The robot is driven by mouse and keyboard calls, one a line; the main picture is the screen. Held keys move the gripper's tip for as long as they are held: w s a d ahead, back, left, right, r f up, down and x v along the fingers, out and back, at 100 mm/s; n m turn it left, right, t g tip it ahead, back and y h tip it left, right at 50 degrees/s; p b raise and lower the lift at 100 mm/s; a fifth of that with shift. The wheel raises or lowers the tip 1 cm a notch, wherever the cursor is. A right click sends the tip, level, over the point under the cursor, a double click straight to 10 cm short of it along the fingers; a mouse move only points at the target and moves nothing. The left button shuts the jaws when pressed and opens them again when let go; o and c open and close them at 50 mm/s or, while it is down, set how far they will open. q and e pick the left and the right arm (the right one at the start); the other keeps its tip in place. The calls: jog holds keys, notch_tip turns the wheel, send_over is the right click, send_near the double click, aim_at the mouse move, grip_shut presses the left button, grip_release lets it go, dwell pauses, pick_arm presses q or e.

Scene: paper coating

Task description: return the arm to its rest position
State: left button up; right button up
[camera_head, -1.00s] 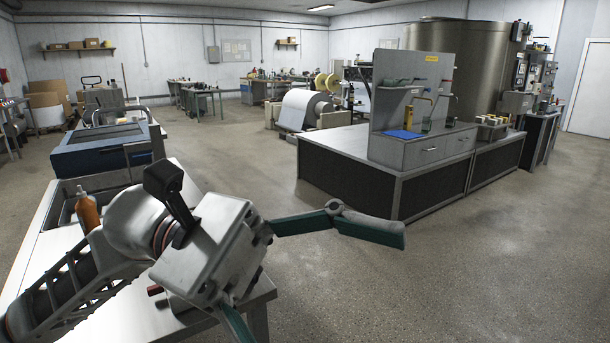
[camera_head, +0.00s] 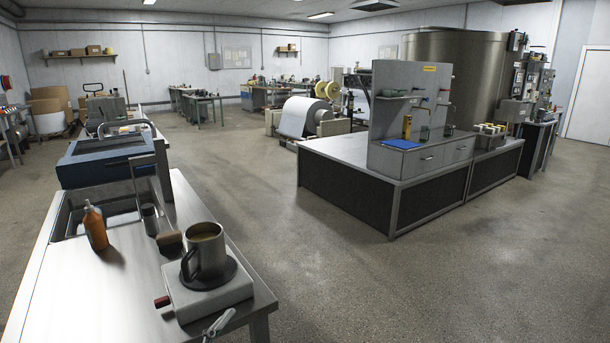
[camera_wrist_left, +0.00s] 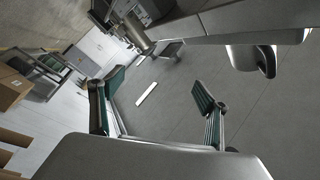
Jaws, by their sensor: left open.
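My left gripper (camera_wrist_left: 158,97) is open and empty in the left wrist view, its two green-padded fingers spread wide apart. In that view only floor and furniture lie beyond the fingers, and nothing is between them. My left gripper and arm do not show in the head view.
A metal mug (camera_head: 206,252) stands on a small hotplate (camera_head: 212,295) on the bench (camera_head: 90,285) at the lower left. An orange bottle (camera_head: 95,228) and a blue-lidded machine (camera_head: 105,157) are behind it. Open floor (camera_head: 400,285) separates the bench from the grey counter (camera_head: 345,205).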

pick_arm(q)
jog(key=s+a+f+n+g+y, duration=0.3)
jog(key=s+f, duration=0.6)
jog(key=f, duration=0.5)
jog(key=s+a+f+n+g+y+p, duration=0.1)
jog(key=s+a+f+n+g+y, duration=0.2)
jog(key=s+f+n, duration=0.4)
jog(key=s+a+f+g, duration=0.1)
jog(key=s+a+f, duration=0.1)
jog(key=f, duration=0.4)
jog(key=shift+s+a+f+n+g, duration=0.4)
jog(key=shift+s, duration=0.3)
